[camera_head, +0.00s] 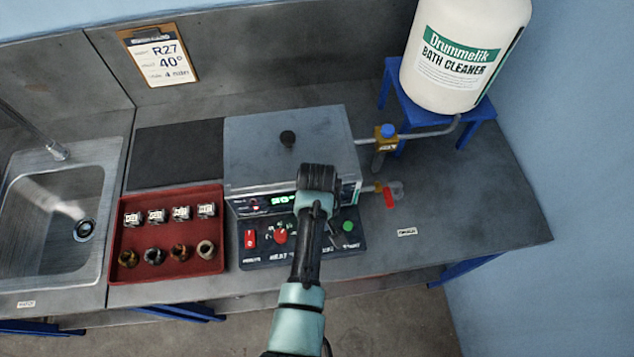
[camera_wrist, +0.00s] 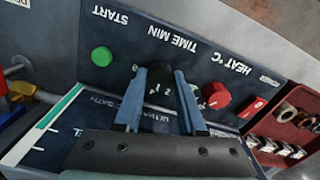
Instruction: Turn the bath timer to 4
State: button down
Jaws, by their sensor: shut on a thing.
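The bath timer is a dark knob (camera_wrist: 160,74) under the label TIME MIN on the bath's control panel, seen upside down in the wrist view. My gripper (camera_wrist: 158,82) is shut on this knob, with one blue-grey finger on each side. A few dial marks show between the fingers, but the knob's pointer is hidden, so its setting cannot be read. In the head view my arm covers most of the timer. The ultrasonic bath (camera_head: 290,150) has a closed grey lid and a lit green display (camera_head: 283,200).
The green START button (camera_wrist: 101,56) and red HEAT knob (camera_wrist: 216,96) flank the timer. A red tray (camera_head: 166,279) with electrode parts stands left, beside the sink (camera_head: 50,225). A clipboard (camera_head: 160,57) reads R27, 40°, 4 min. A valve with red handle (camera_head: 389,198) is right.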

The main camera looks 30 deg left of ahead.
jog(key=shift+m, duration=0.5)
jog(key=shift+c, duration=2.4)
grip_release()
notch_tip(320, 180, up, 13)
jog(key=b, duration=0.2)
